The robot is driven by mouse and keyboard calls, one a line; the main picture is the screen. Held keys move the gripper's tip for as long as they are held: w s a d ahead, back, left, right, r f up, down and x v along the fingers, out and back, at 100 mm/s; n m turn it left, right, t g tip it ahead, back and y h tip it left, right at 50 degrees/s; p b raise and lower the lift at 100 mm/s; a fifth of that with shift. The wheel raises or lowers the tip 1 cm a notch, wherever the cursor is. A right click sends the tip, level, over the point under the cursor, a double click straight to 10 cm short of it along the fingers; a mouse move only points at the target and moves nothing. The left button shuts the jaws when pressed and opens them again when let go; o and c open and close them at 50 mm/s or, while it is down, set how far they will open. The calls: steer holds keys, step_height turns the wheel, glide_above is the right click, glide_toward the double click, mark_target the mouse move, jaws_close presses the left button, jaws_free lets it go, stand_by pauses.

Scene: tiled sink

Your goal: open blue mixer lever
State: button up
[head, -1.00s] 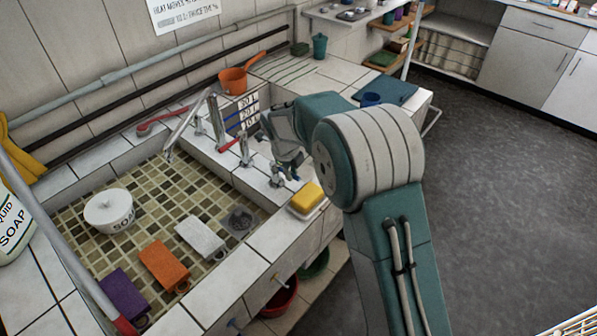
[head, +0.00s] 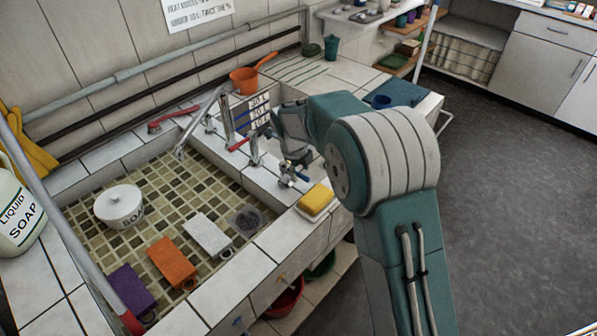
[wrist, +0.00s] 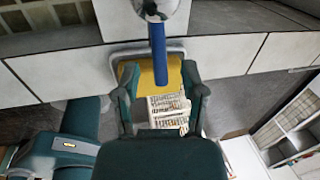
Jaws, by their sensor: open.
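The blue mixer lever (wrist: 159,45) is a straight blue rod on a round chrome body (wrist: 160,8) at the top of the wrist view. It points down the picture, its end between my open fingers. My gripper (wrist: 158,80) has one finger on each side with visible gaps; no grip on the lever shows. How deep the lever sits between the fingers is unclear. In the head view the chrome mixer (head: 287,180) stands on the sink's right rim, with my gripper (head: 296,158) just above it, partly hidden by my arm.
A yellow sponge (head: 316,198) lies right beside the mixer on the rim. Another tap with a red lever (head: 239,145) stands just behind. The tiled basin (head: 150,190) holds a white soap pot (head: 119,205) and several coloured blocks. Open floor lies to the right.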

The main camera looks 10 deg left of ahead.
step_height(320, 180, up, 11)
steer(key=s+a, duration=0.1)
steer(key=shift+s+a+f, duration=0.15)
steer(key=shift+s+a, duration=0.15)
steer(key=shift+s, duration=0.05)
